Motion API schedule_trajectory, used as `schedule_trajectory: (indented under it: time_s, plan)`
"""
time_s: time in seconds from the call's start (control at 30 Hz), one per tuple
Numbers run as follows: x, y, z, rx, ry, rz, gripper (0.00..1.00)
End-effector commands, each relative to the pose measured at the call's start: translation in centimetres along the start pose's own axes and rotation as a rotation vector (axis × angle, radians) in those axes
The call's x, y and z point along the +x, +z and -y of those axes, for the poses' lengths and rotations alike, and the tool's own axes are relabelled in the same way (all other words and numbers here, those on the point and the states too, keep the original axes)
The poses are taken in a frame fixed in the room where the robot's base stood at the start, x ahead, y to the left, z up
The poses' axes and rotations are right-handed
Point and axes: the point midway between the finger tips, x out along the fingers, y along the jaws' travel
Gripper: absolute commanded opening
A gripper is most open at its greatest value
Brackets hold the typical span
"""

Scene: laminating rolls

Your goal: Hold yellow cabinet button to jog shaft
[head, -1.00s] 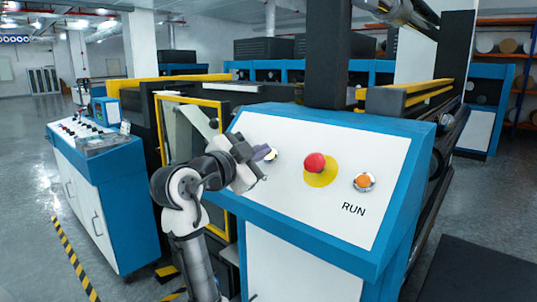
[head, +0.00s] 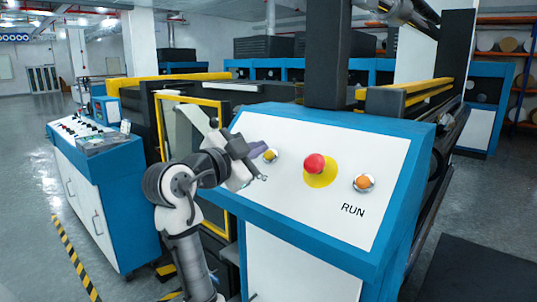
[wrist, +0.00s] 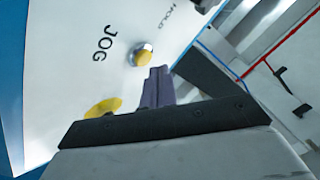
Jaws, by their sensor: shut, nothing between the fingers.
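The yellow button (head: 270,156) sits in a silver ring at the left of the sloped white cabinet panel. In the wrist view the yellow button (wrist: 143,55) shows with the word JOG beside it. My gripper (head: 262,148) is shut and empty, its purple-grey fingers pointing at the panel next to the yellow button. In the wrist view the fingertips (wrist: 158,70) appear just beside the button's edge. I cannot tell whether they touch it, but the button's face is largely uncovered.
A red mushroom button (head: 314,163) on a yellow disc stands out to the right of the yellow button. An orange button (head: 364,182) marked RUN is farther right. A blue control desk (head: 100,190) stands at the left, with open floor before it.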

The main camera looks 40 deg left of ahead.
Motion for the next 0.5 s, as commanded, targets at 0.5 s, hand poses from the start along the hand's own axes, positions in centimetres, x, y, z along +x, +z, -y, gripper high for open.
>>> schedule_trajectory:
  time_s: [0.5]
  plan:
    - [-2.5,-2.0,2.1,0.0,-0.002,0.0,0.0]
